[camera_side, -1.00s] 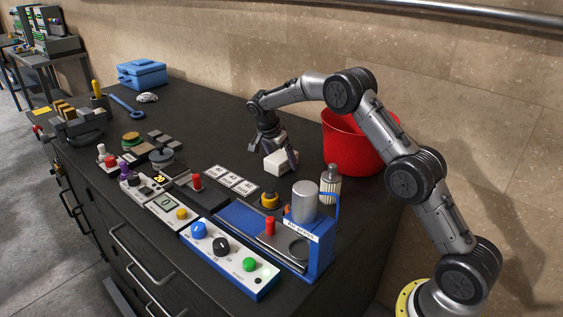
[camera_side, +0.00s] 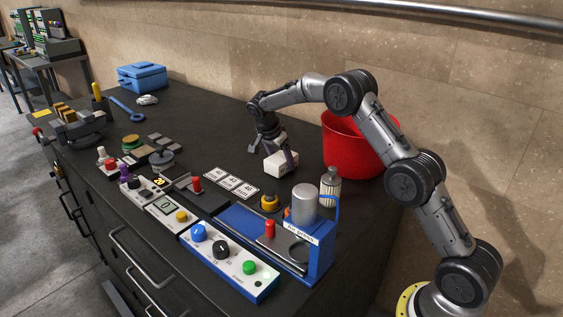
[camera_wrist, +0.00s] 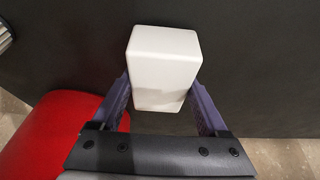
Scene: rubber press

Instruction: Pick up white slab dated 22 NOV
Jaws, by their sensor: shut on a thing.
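A plain white slab (camera_side: 281,163) is at the bench's back middle, left of the red bin. My gripper (camera_side: 278,158) reaches down over it with its fingers on either side. In the wrist view the white slab (camera_wrist: 163,68) sits between the two purple fingers of my gripper (camera_wrist: 158,92), which are shut on it. No date can be read on the faces that show. I cannot tell whether the slab touches the bench top.
The red bin (camera_side: 350,150) stands close on the right. A blue air press (camera_side: 308,235), a bottle (camera_side: 330,187) and a control panel (camera_side: 228,257) are nearer the front. Number cards (camera_side: 231,183) lie on the dark bench. The bench to the left of my gripper is mostly clear.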

